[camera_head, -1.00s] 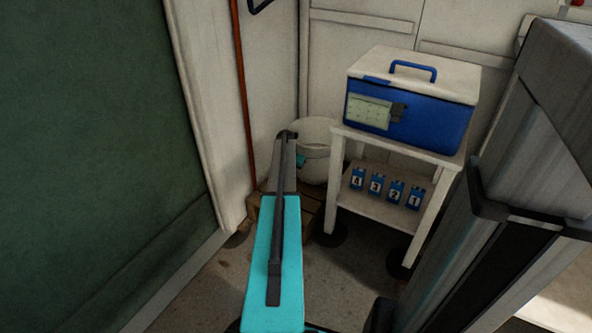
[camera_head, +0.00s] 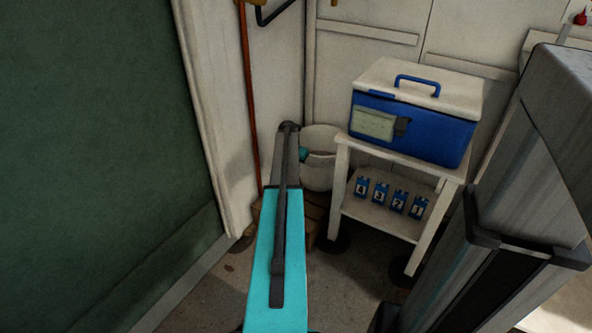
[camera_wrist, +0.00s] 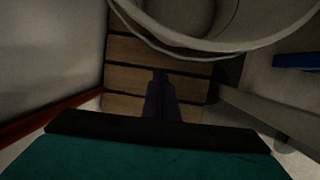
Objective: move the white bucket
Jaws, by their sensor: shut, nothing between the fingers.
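The white bucket (camera_head: 318,178) stands upright on a low wooden pallet (camera_head: 312,217) in the corner, left of the small white table. In the wrist view the bucket's open rim (camera_wrist: 225,46) fills the top, with its thin handle hanging along the near side. My gripper (camera_wrist: 160,76) is shut and empty, a dark shape over the pallet slats just short of the rim in the picture. I cannot tell its height or whether it touches the bucket. In the head view my arm hides most of the gripper and part of the bucket's left side.
A white table (camera_head: 345,190) stands close on the bucket's right, with a blue and white cooler (camera_head: 425,137) on top and several numbered blue packs (camera_head: 398,201) on its shelf. A red-brown pipe (camera_head: 250,110) and walls bound the corner. Bare floor lies in front.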

